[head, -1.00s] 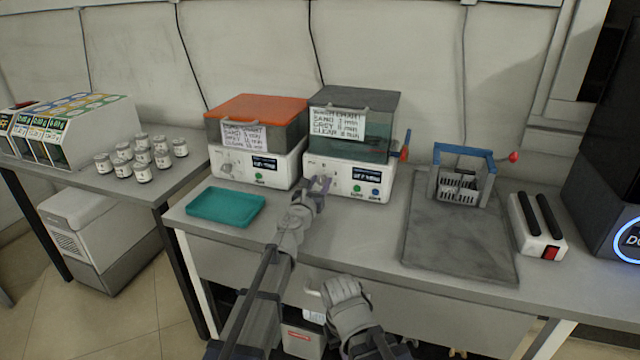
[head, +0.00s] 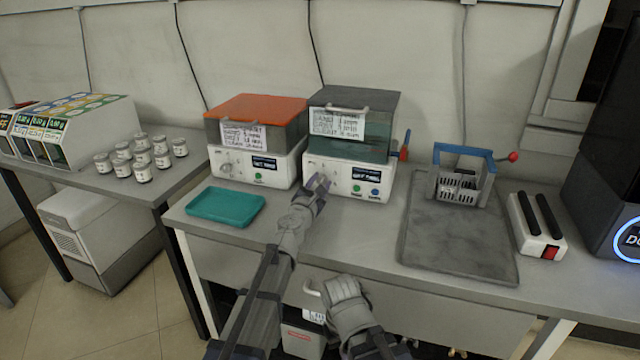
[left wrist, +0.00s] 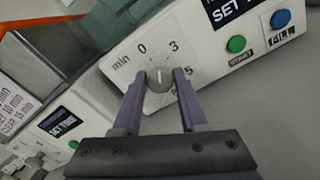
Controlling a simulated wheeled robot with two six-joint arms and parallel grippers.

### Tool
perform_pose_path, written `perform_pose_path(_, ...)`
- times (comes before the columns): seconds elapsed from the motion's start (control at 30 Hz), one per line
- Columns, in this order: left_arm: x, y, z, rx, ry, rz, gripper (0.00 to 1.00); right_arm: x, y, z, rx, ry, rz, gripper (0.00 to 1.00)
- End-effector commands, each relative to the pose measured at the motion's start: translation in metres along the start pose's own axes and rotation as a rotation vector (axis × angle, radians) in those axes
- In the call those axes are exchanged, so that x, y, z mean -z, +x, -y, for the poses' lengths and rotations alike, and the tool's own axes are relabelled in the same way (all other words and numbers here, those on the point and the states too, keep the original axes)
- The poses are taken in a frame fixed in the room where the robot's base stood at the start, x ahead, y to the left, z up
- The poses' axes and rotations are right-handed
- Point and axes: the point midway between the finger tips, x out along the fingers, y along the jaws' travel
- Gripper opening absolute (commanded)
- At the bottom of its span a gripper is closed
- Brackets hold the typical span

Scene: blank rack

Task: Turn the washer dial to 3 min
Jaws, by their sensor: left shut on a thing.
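Two similar white machines stand side by side on the bench. The right one (head: 345,171), with a dark grey lid and tinted tank, is the one I take as the washer. Its dial (left wrist: 159,80) has marks 0, 3 and 5 and the word min around it. The dial's pale pointer line faces up in the left wrist view, roughly between 0 and 3. My left gripper (head: 318,182) is at the front panel; in the left wrist view its fingers (left wrist: 159,84) are shut on the dial. My right gripper (head: 340,288) is low before the bench, its jaws unclear.
An orange-lidded machine (head: 257,167) stands to the left. A teal tray (head: 226,206) lies in front of it. Green (left wrist: 236,44) and blue (left wrist: 281,18) buttons are right of the dial. A grey mat (head: 455,240) with a blue-framed rack (head: 462,170) is to the right.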

Motion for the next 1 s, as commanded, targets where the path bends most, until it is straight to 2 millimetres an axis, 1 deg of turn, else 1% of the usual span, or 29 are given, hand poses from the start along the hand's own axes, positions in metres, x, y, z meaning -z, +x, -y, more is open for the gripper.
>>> perform_pose_path(0.2, 0.0001, -0.0002, 0.0009, 0.000, 0.195, 0.000, 0.00, 0.0000, 0.0006, 0.0001, 0.000, 0.000, 0.000, 0.00)
perform_pose_path(0.5, 0.0003, -0.0002, 0.0016, 0.000, 0.403, 0.000, 0.00, 0.0001, 0.0011, 0.0001, 0.000, 0.000, 0.000, 0.00)
perform_pose_path(0.7, 0.0004, -0.0003, 0.0019, 0.000, 0.488, 0.000, 0.00, 0.0001, 0.0013, 0.0001, 0.000, 0.000, 0.000, 0.00)
perform_pose_path(1.0, 0.0004, -0.0003, 0.0021, 0.000, 0.539, 0.000, 0.00, 0.0001, 0.0014, 0.0001, 0.000, 0.000, 0.000, 0.00)
